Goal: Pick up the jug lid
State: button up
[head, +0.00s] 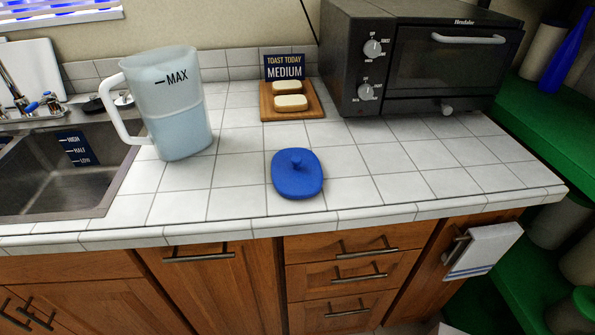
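The jug lid (297,180) is blue, with a rounded outline and a small knob on top. It lies flat, knob up, on the white tiled counter (370,190), close to the front edge. The jug (180,128) is translucent, with a handle on its left and the mark MAX near the top. It stands upright to the left of the lid, apart from it, and holds a bluish liquid to about half its height. My gripper is not in view.
A sink (60,170) is at the left. Behind the lid are a wooden board (268,113) with two bread pieces and a sign (285,66). A toaster oven (440,65) stands back right. Green shelves (530,125) are at the right. Tiles around the lid are clear.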

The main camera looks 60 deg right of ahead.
aim_at(296, 172)
jog(key=k+l+z, duration=0.1)
jog(key=z, duration=1)
